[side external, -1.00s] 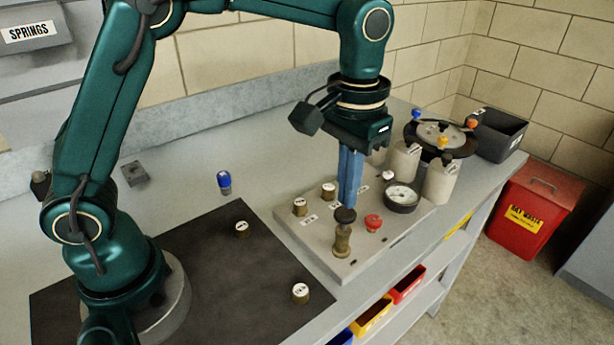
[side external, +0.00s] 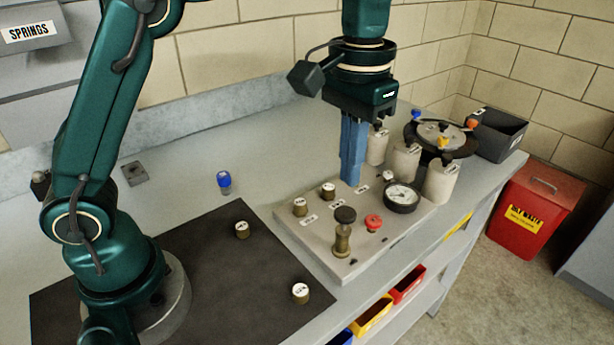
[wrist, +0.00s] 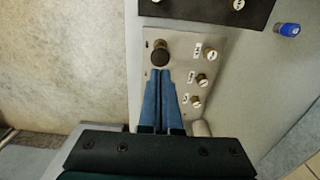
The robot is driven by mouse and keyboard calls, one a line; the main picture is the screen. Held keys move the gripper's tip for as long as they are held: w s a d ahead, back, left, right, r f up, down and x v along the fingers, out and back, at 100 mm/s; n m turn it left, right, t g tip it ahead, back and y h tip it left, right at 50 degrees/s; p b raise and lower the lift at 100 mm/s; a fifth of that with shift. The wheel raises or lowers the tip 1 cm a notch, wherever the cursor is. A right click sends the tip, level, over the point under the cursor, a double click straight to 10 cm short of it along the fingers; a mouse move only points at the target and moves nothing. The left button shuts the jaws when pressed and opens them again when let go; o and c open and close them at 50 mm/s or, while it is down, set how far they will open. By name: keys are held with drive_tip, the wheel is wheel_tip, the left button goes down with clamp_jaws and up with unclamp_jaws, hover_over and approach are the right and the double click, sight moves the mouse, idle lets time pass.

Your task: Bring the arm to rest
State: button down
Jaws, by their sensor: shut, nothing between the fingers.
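My gripper (side external: 350,182) has blue fingers pressed together, shut and empty. In the side external view it points down above the grey panel board (side external: 345,268), towards its back edge. A brass valve with a black knob (side external: 344,216) stands on the board, in front of the fingers and apart from them. In the wrist view my gripper (wrist: 164,72) shows its fingers side by side, tips just below the black knob (wrist: 160,56) in the picture. The fingers partly hide the board in both views.
Brass caps (side external: 328,191), a red knob (side external: 373,222) and a gauge (side external: 401,197) stand on the board. Grey cylinders (side external: 441,180) and a round carousel (side external: 465,142) stand behind right. A blue-topped piece (side external: 224,181) stands on the bench, left of the board. A dark mat (side external: 190,265) lies front left.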

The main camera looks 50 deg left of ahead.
drive_tip(key=shift+r, duration=0.55)
drive_tip(key=shift+a+r, duration=0.1)
drive_tip(key=s+a+r+n+t, duration=0.1)
drive_tip(key=s+a+r+t, duration=0.2)
drive_tip(key=s+a+r, duration=0.3)
drive_tip(key=s+a+f+m+t, duration=0.1)
drive_tip(key=s+f+t, duration=0.1)
drive_tip(key=s+f, duration=0.6)
drive_tip(key=shift+a+t, duration=0.15)
drive_tip(key=shift+t, duration=0.15)
idle(1.2)
